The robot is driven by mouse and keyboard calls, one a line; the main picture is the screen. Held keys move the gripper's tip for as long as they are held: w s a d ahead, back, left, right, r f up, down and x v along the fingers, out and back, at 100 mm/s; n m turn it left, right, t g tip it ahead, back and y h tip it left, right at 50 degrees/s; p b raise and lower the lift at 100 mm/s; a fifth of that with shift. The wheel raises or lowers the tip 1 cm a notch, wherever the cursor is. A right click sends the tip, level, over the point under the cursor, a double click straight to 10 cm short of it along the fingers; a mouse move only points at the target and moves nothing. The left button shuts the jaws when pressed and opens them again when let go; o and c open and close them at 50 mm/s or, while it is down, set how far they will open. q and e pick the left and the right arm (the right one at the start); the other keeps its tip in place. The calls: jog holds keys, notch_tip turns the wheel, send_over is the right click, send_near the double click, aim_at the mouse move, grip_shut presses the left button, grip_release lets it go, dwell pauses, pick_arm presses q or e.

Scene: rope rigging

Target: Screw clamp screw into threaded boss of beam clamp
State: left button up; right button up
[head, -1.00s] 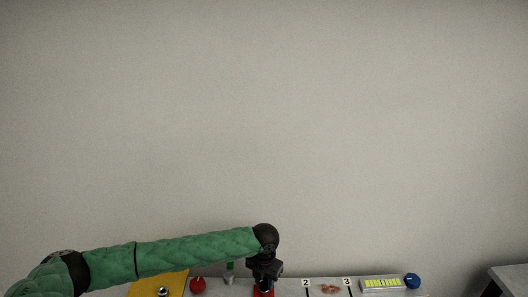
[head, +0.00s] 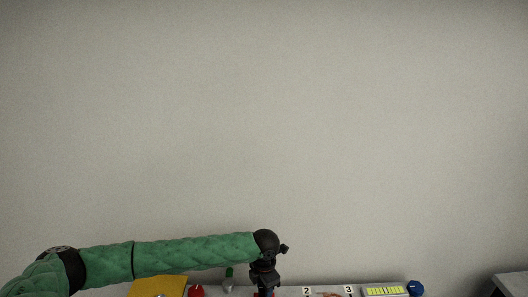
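My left arm, in a green quilted sleeve, reaches in from the left in the head view. Its black wrist (head: 266,258) points down at the bottom edge. The fingers of my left gripper are cut off below the frame, so I cannot see whether they are open or shut or hold anything. A bit of red shows at the bottom edge beside the wrist; I cannot tell what it belongs to. I cannot make out the beam clamp, its threaded boss or the clamp screw. My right gripper is not in view.
Along the bottom edge stand a yellow plate (head: 160,286), a red knob (head: 196,291), a green-topped grey piece (head: 229,284), number labels 2 (head: 307,291) and 3 (head: 348,289), a yellow-green striped block (head: 384,291) and a blue knob (head: 415,288). A grey surface (head: 513,283) is at far right.

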pick_arm(q)
jog(key=o, duration=0.4)
jog(key=shift+r+p, duration=1.4)
jog(key=shift+r, duration=0.85)
